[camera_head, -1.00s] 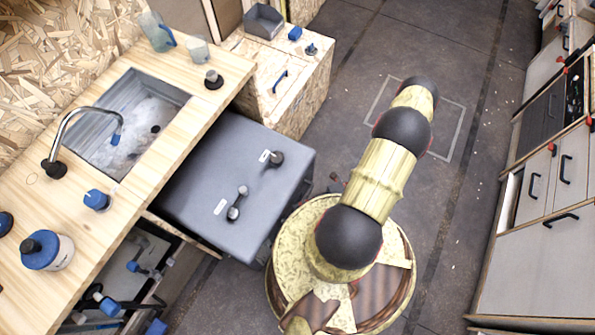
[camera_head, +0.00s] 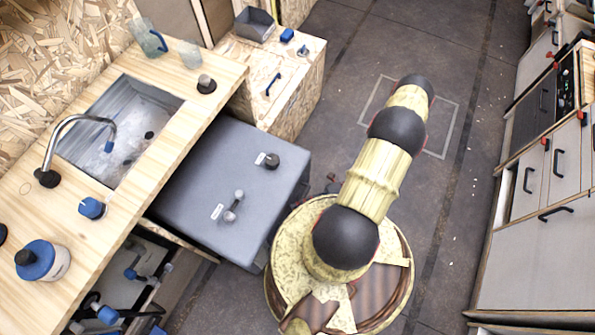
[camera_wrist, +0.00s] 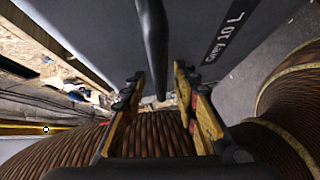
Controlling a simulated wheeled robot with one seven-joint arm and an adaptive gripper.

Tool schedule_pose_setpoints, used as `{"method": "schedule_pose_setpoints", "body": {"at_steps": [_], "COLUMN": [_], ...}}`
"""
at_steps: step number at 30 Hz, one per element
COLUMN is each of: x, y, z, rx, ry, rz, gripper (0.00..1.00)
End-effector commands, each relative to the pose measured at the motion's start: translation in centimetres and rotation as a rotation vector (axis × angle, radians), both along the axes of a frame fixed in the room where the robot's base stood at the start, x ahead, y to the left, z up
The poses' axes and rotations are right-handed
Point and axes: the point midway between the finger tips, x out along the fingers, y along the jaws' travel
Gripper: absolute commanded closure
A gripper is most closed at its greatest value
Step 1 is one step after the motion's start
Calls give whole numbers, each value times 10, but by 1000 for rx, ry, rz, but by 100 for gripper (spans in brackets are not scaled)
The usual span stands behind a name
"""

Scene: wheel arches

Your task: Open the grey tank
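The grey tank (camera_head: 195,180) is a grey box standing beside the wooden counter, with two dark knob-like fittings (camera_head: 271,160) on its top. In the wrist view its grey side (camera_wrist: 195,25) fills the upper part, with a dark label reading "Grey 10 L" (camera_wrist: 224,38). A dark bar (camera_wrist: 153,45), seemingly a handle, runs down in front of that side. My gripper (camera_wrist: 157,88) is open, one finger on each side of the bar's lower end, with gaps visible. Whether either finger touches it I cannot tell. The gripper does not show in the head view.
The counter holds a sink (camera_head: 115,125), a curved tap (camera_head: 75,120) and a blue-capped container (camera_head: 42,262). A chipboard cabinet (camera_head: 285,85) stands beyond the tank.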

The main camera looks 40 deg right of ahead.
Motion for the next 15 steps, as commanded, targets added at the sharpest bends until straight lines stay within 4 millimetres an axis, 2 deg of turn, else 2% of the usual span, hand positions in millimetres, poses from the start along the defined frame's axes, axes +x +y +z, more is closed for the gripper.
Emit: {"method": "schedule_pose_setpoints", "body": {"at_steps": [9, 15], "x": [-26, -41], "y": [-56, -85], "z": [8, 12], "rx": [-4, -2], "ry": [-1, 1], "rz": [-4, -4], "gripper": [70, 70]}}
